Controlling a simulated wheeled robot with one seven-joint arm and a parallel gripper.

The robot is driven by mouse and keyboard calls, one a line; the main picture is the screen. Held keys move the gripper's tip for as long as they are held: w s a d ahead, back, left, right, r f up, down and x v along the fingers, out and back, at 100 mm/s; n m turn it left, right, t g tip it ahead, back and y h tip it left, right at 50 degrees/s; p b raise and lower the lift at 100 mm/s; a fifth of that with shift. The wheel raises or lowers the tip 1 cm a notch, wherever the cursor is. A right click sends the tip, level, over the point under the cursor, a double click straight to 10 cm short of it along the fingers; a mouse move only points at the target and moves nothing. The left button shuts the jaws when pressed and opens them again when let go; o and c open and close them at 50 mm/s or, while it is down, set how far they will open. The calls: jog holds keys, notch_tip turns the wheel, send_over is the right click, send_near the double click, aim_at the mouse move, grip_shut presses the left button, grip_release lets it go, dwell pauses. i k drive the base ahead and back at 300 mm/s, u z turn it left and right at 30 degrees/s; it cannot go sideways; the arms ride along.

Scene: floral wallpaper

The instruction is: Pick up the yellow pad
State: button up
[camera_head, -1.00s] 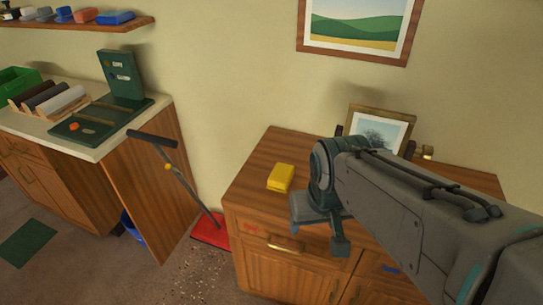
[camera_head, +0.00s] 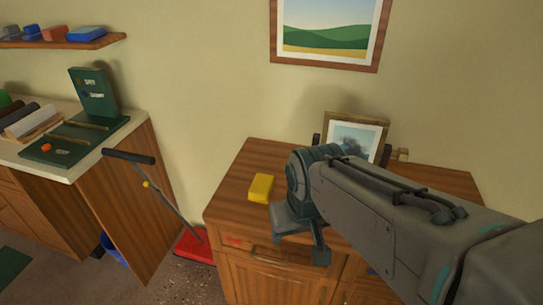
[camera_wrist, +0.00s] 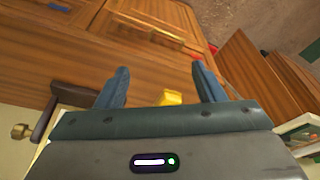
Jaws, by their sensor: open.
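The yellow pad (camera_head: 261,187) lies on the wooden cabinet top, toward its left part, in the head view. In the wrist view the yellow pad (camera_wrist: 172,97) shows between my two fingers, partly hidden by the gripper body. My gripper (camera_head: 301,240) is just right of the pad in the head view, apart from it. In the wrist view my gripper (camera_wrist: 161,85) has its blue fingers spread wide with nothing held.
The wooden cabinet (camera_head: 232,196) has a framed picture (camera_head: 354,137) standing at its back. A black-handled tool (camera_head: 160,190) leans left of it over a red dustpan-like thing (camera_head: 195,246). A counter (camera_head: 75,171) with a green board stands further left.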

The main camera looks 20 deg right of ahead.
aim_at(260, 191)
jog(key=u, duration=1.95)
jog(key=i, duration=2.2)
jog(key=z, duration=4.1)
jog(key=i, duration=0.5)
jog(key=u, duration=0.05)
